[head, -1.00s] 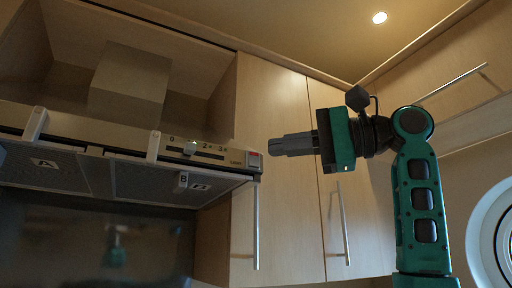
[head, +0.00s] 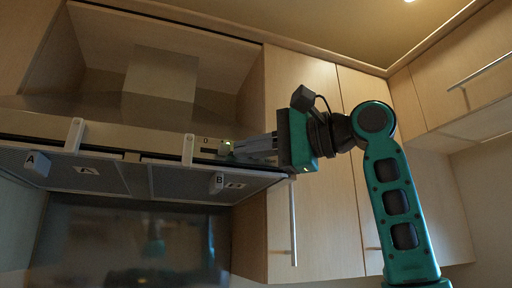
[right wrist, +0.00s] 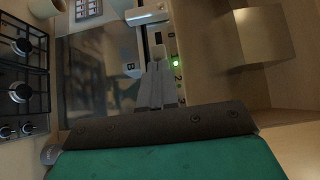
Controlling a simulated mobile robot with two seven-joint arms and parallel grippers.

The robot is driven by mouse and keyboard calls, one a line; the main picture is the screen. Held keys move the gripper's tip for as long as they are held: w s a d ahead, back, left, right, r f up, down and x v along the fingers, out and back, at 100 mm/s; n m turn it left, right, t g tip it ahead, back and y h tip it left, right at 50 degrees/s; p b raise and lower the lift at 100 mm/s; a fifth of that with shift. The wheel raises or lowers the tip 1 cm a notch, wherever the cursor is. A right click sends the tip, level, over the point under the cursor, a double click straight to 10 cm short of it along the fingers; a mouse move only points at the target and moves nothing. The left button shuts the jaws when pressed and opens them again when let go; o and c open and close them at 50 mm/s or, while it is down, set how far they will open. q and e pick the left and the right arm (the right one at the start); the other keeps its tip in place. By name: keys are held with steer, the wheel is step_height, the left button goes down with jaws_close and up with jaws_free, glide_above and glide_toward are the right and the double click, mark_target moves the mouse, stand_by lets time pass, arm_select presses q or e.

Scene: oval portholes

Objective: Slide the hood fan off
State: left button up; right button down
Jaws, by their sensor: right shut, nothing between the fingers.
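The range hood (head: 60,128) spans the left of the head view, with a control strip along its front edge. The fan slider knob (head: 224,149) sits a little right of the "0" mark, next to a small green light (head: 228,143). In the right wrist view the light (right wrist: 176,62) glows beside the printed numbers. My right gripper (head: 240,149) is shut and empty, its fingers at the strip on the knob's right side. In the right wrist view the fingertips (right wrist: 157,68) end close by the knob; I cannot tell whether they touch. My left gripper is not in view.
A stovetop (right wrist: 20,75) shows in the right wrist view.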

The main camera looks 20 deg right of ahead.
mark_target(230, 144)
steer(key=shift+a, duration=0.2)
steer(key=a, duration=0.3)
steer(key=shift+s+a, duration=0.15)
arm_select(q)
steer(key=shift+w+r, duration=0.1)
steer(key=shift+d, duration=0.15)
